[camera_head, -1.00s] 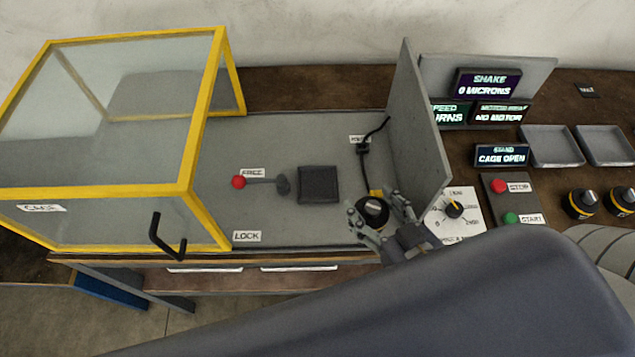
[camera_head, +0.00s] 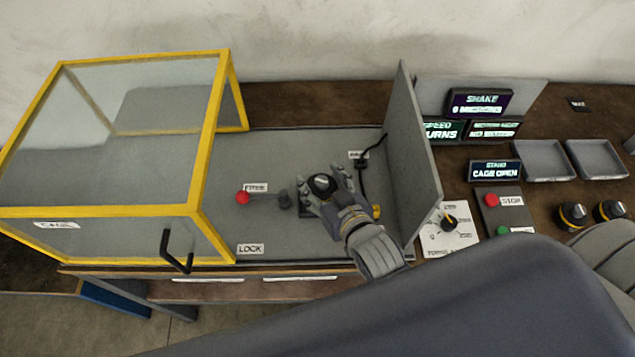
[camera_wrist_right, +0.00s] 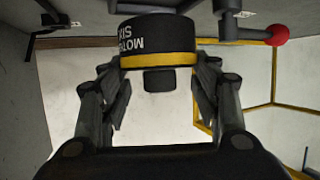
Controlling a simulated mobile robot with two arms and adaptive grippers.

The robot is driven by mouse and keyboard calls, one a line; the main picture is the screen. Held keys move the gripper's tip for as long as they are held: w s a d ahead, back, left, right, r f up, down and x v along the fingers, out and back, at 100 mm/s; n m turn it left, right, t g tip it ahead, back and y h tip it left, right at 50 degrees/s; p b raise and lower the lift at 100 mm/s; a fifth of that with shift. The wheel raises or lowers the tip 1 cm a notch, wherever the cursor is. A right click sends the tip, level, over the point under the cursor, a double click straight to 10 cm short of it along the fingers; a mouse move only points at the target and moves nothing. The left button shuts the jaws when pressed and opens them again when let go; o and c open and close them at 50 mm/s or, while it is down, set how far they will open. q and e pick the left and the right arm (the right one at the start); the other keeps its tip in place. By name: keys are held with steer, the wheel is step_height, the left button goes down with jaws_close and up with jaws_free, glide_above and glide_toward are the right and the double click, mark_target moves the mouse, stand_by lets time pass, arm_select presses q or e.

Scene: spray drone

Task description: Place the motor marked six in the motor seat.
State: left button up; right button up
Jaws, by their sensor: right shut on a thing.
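My right gripper (camera_head: 326,193) is shut on a black motor with a yellow band (camera_wrist_right: 157,42). In the right wrist view its label reads "MOTOR SIX", upside down, and it sits between the two fingers. In the head view the top of the motor (camera_head: 322,184) shows over the dark square motor seat (camera_head: 304,212). The gripper and motor cover most of the seat, so I cannot tell whether the motor touches it. My left gripper is not in view.
A red-knobbed lever (camera_head: 243,198) lies left of the seat, between the FREE and LOCK labels. The yellow-framed cage (camera_head: 213,130) stands open at left. An upright grey panel (camera_head: 409,150) is at right. Two more motors (camera_head: 572,217) stand beyond the STOP and START buttons.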

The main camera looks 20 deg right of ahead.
mark_target(318, 189)
steer(key=shift+w+a+r, duration=0.15)
steer(key=shift+w+a, duration=0.1)
steer(key=shift+w, duration=0.35)
step_height(318, 189, down, 3)
steer(key=shift+a+f+p, duration=0.1)
steer(key=shift+p, duration=0.3)
steer(key=shift+f, duration=0.25)
steer(key=shift+f, duration=0.1)
steer(key=o, duration=1.5)
steer(key=shift+f, duration=0.15)
